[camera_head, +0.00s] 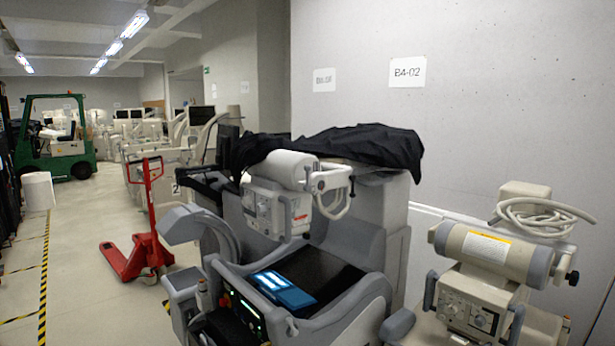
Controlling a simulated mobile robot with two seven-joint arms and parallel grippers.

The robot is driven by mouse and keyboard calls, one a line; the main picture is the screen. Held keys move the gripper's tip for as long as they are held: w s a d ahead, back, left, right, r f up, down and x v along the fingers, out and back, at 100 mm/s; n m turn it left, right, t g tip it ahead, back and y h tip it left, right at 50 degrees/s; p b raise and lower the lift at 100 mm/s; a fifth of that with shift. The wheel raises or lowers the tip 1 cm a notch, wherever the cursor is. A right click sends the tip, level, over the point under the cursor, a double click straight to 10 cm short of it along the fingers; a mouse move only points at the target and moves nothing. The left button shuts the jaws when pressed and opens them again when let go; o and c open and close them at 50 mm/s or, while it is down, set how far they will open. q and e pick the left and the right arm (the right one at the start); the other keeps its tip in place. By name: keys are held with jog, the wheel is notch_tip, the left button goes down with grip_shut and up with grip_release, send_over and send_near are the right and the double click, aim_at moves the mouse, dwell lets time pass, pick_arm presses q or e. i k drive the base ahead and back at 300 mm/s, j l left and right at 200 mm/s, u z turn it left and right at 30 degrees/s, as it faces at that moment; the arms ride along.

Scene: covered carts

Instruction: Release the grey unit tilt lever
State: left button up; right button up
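A grey cart unit (345,240) stands in the middle, with a black cloth (340,147) draped over its top. Its tube head has a white cylinder (290,168) above a box with a control panel (270,208). A pale curved handle (335,190) is on the head's right side, with a small dark part at its end; I cannot tell whether this is the tilt lever. Neither of my grippers is in view.
A blue tablet-like panel (283,290) lies on the middle cart's dark top. A red pallet jack (135,255) and a green forklift (58,140) stand at the left. Yellow-black floor tape (43,275) marks the open aisle. A wall closes off the right side.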

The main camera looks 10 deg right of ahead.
aim_at(306, 187)
jog(key=i+l+u, duration=0.75)
jog(key=l, duration=0.25)
jog(key=i+l+u, duration=0.2)
jog(key=l, duration=0.2)
